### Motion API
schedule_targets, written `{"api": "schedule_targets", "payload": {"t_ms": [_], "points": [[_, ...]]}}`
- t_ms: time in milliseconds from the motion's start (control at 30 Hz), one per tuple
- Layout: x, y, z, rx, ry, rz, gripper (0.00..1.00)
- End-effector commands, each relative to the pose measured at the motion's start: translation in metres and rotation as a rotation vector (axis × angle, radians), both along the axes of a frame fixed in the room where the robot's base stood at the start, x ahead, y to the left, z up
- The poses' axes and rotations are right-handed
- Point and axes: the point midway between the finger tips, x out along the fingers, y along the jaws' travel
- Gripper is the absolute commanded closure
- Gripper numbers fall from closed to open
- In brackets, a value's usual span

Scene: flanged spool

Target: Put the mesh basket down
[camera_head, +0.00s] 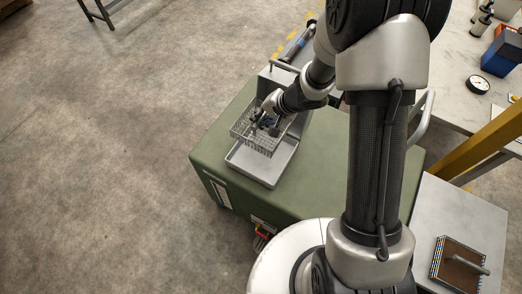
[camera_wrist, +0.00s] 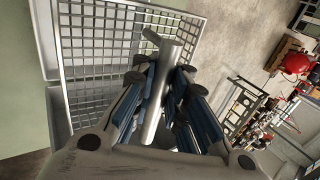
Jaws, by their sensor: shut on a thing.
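The mesh basket (camera_head: 242,133) is a shallow silver wire-grid basket above the green-topped cabinet (camera_head: 222,140). My gripper (camera_head: 266,121) reaches down into it from the upper right. In the wrist view, my blue-padded gripper (camera_wrist: 160,105) is shut on a grey bar with a crosspiece (camera_wrist: 152,112), which appears to be the basket's handle. The basket's grid (camera_wrist: 95,45) fills the upper left there. A grey metal tray (camera_head: 262,178) lies on the cabinet, partly below the basket. I cannot tell whether the basket touches it.
A grey upright metal panel (camera_head: 279,73) stands behind the basket. At the right, a pale bench (camera_head: 455,60) bears a dial gauge (camera_head: 478,84) and a blue box (camera_head: 500,55). A brown-lined tray (camera_head: 458,262) sits on the lower-right table. The cabinet's left top is clear.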

Motion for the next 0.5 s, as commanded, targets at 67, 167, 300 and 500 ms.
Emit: {"api": "schedule_targets", "payload": {"t_ms": [67, 167, 300, 500], "points": [[-0.001, 0.0, -0.033, 0.001, 0.003, -0.001, 1.0], [-0.001, 0.0, -0.061, 0.001, 0.003, 0.001, 1.0], [0.0, 0.0, -0.097, 0.0, 0.002, 0.0, 1.0], [0.0, 0.0, -0.127, 0.001, -0.001, 0.0, 1.0]]}}
